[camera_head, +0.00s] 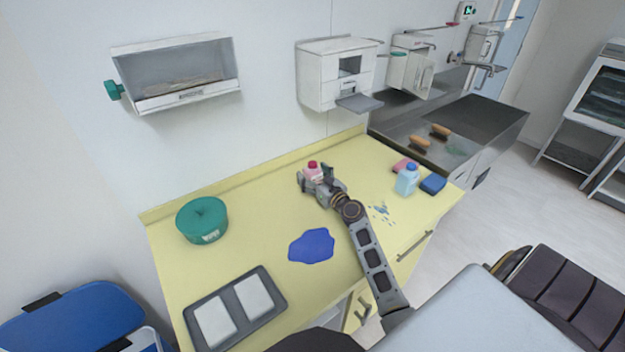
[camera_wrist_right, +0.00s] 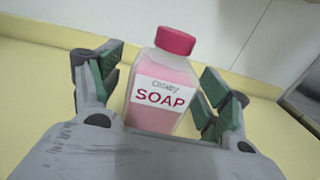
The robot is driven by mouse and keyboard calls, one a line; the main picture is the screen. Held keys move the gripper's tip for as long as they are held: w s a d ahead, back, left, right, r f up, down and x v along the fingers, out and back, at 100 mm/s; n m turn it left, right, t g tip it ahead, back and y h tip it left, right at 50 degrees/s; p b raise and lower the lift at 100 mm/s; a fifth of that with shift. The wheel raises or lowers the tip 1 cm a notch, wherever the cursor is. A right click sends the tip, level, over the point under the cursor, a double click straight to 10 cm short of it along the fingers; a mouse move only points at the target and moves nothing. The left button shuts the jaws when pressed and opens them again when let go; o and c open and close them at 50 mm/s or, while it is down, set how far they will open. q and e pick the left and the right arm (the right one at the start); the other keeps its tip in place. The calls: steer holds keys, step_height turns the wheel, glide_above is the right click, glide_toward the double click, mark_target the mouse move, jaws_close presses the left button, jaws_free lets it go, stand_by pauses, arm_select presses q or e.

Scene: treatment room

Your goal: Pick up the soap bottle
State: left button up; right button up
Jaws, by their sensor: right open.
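The soap bottle (camera_head: 312,168) is pink with a red cap and stands on the yellow counter near its back edge. In the right wrist view the bottle (camera_wrist_right: 163,88) shows its white label reading SOAP and looks tilted in the picture. My right gripper (camera_head: 318,178) is open, with one finger on each side of the bottle; in the wrist view its fingers (camera_wrist_right: 160,92) appear apart from the bottle. The bottle's lower part is hidden behind the gripper body. My left gripper is not in view.
Wall dispensers (camera_head: 338,75) hang behind.

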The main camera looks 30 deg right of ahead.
mark_target(313, 163)
steer(key=shift+w, duration=0.25)
stand_by(0.3)
steer(key=c, duration=1.4)
steer(key=shift+r, duration=0.15)
steer(key=shift+r+p, duration=0.4)
steer(key=shift+r, duration=0.7)
step_height(313, 163, up, 3)
steer(key=shift+r+p, duration=0.1)
steer(key=shift+p, duration=0.8)
step_height(313, 163, up, 3)
steer(key=shift+r+p, duration=0.1)
steer(key=shift+p, duration=0.4)
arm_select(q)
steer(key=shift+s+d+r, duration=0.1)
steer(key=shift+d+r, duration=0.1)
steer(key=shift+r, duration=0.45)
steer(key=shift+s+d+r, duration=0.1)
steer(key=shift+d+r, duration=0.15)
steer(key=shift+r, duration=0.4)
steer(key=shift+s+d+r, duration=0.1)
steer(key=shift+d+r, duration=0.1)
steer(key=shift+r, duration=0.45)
arm_select(e)
steer(key=shift+r, duration=0.65)
